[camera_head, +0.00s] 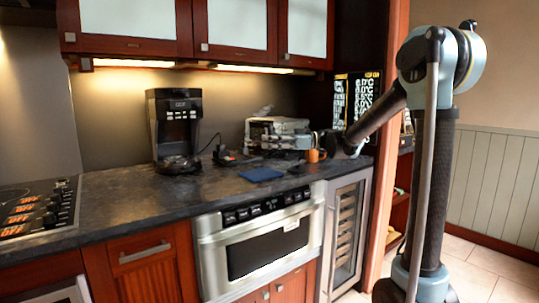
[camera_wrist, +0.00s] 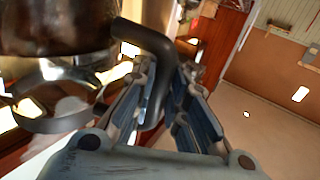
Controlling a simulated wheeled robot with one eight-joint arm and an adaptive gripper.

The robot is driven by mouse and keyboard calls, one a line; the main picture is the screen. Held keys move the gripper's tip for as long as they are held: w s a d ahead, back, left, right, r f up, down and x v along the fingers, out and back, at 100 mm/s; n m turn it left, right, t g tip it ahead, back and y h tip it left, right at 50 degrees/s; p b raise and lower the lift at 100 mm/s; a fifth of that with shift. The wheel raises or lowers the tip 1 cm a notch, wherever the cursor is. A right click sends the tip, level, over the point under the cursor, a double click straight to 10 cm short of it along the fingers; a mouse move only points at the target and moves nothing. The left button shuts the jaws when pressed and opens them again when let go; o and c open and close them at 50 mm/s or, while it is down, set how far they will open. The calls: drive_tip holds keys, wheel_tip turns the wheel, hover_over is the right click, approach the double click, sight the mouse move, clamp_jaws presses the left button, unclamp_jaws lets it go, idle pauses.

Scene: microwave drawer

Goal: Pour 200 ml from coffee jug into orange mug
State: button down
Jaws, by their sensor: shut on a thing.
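My gripper (camera_wrist: 168,88) is shut on the black handle (camera_wrist: 152,50) of the coffee jug (camera_wrist: 55,28) in the wrist view. The jug is dark and glossy and fills the upper left, cut off by the frame edge. How full it is cannot be told. In the head view my gripper (camera_head: 292,141) is above the back right of the counter, and the jug cannot be made out clearly there. I cannot see into the mug.
The black coffee maker (camera_head: 178,125) stands left on the dark counter (camera_head: 120,190). A blue cloth or mat (camera_head: 261,174) lies near the front edge. A silvery appliance (camera_head: 262,130) stands behind my gripper. Wall cabinets (camera_head: 235,30) hang above. The stovetop (camera_head: 35,208) is far left.

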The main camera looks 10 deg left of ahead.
drive_tip(key=shift+w+d+r, duration=0.1)
drive_tip(key=shift+w+r, duration=0.1)
drive_tip(key=shift+r, duration=0.45)
drive_tip(key=w+d+r+m+t, duration=0.2)
drive_tip(key=w+d+m+t, duration=0.6)
drive_tip(key=w+t, duration=0.3)
drive_tip(key=shift+w+d+r+t, duration=0.3)
drive_tip(key=shift+d+t, duration=0.2)
drive_tip(key=shift+d, duration=0.3)
drive_tip(key=w+d+f, duration=0.1)
drive_tip(key=w, duration=0.7)
